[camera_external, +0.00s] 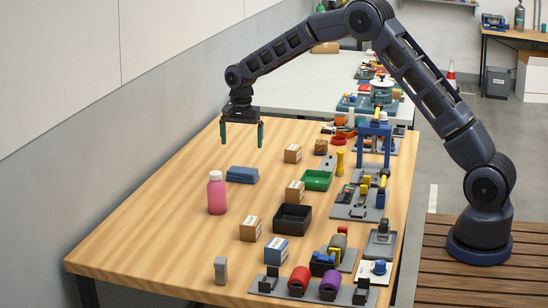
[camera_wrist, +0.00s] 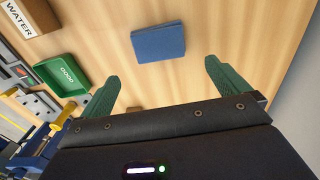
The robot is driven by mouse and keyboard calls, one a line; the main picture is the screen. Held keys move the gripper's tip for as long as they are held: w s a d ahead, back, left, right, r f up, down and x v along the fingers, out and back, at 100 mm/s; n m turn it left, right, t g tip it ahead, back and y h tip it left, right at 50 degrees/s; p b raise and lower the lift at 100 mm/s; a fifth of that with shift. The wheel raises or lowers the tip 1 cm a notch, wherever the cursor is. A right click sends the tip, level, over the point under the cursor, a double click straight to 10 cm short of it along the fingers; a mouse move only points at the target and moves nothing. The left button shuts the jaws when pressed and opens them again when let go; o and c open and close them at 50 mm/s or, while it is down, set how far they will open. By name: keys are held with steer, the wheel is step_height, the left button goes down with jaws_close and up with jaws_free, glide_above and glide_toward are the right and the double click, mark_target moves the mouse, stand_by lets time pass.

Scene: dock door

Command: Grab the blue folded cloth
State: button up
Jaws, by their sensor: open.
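The blue folded cloth (camera_external: 242,175) lies flat on the wooden table, just behind a pink bottle in the external view. In the wrist view the cloth (camera_wrist: 158,42) shows at the top middle, beyond the fingertips, with clear table around it. My gripper (camera_external: 242,141) points down above the table, farther back than the cloth. Its two green fingers are spread apart with nothing between them. The fingers also show in the wrist view (camera_wrist: 161,72), apart from the cloth.
The pink bottle (camera_external: 216,192) stands close in front of the cloth. Cardboard boxes (camera_external: 292,153), a green bin (camera_external: 317,180) and a black bin (camera_external: 292,218) sit to its right. Several tools and fixtures line the right edge. The table's left side is bare.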

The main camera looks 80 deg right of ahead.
glide_above(242, 170)
steer(key=f, duration=0.6)
steer(key=shift+d, duration=0.4)
steer(key=shift+a+f, duration=0.15)
steer(key=shift+f, duration=1.15)
steer(key=shift+a+f, duration=0.15)
steer(key=shift+f, duration=1.15)
steer(key=shift+c, duration=0.2)
steer(key=c, duration=0.7)
